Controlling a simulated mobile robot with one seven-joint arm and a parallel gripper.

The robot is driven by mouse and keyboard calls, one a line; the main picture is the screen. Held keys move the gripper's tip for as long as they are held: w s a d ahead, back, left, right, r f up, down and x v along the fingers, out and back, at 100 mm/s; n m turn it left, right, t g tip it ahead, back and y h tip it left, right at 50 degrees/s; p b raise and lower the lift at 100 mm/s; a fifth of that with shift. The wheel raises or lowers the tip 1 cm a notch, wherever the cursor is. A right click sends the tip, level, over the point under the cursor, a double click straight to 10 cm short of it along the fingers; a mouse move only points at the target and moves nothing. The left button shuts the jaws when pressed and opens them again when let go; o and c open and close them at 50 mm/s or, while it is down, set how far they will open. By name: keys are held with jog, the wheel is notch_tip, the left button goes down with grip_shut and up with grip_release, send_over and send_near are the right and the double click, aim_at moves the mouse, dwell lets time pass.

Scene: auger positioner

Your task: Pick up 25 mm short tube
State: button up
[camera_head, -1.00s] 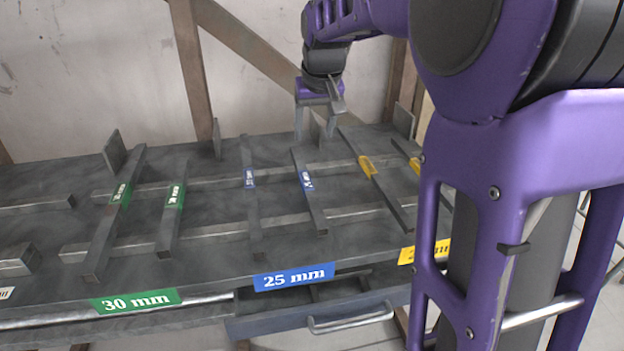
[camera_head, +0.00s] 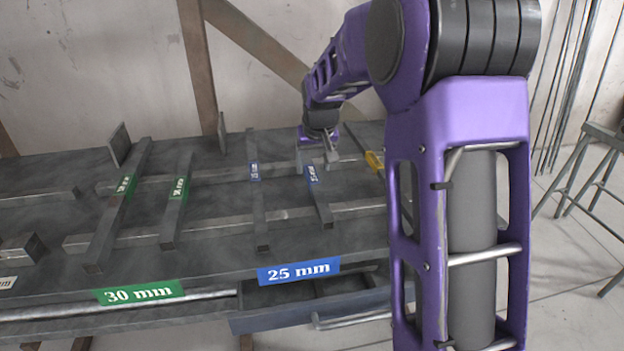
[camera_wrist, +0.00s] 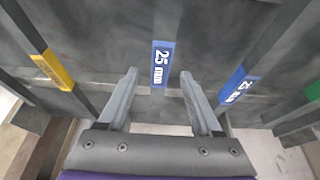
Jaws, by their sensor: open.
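The shorter grey tube with a blue label (camera_head: 321,204) lies across the rack bars at the right of the blue-labelled pair. Its far end is hidden by my gripper (camera_head: 318,160), which is low over that end. In the wrist view a tube with a blue 25 label (camera_wrist: 162,64) lies between the fingertips of my open gripper (camera_wrist: 159,75), with a gap seen on each side. The longer blue-labelled tube (camera_head: 258,208) lies to the left in the head view, and to the right in the wrist view (camera_wrist: 238,85).
Green-labelled tubes (camera_head: 174,210) lie further left on the rack table (camera_head: 210,257). A yellow-labelled tube (camera_wrist: 52,68) lies on the other side, partly behind my arm in the head view. A blue 25 mm sign (camera_head: 299,271) is on the table's front edge. A stool (camera_head: 600,165) stands far right.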

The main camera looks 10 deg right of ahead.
jog(key=x, duration=0.2)
jog(key=shift+w+f, duration=0.15)
jog(key=shift+f, duration=0.2)
jog(key=shift+c, duration=0.3)
grip_shut()
jog(key=shift+r, duration=0.1)
dwell(0.6)
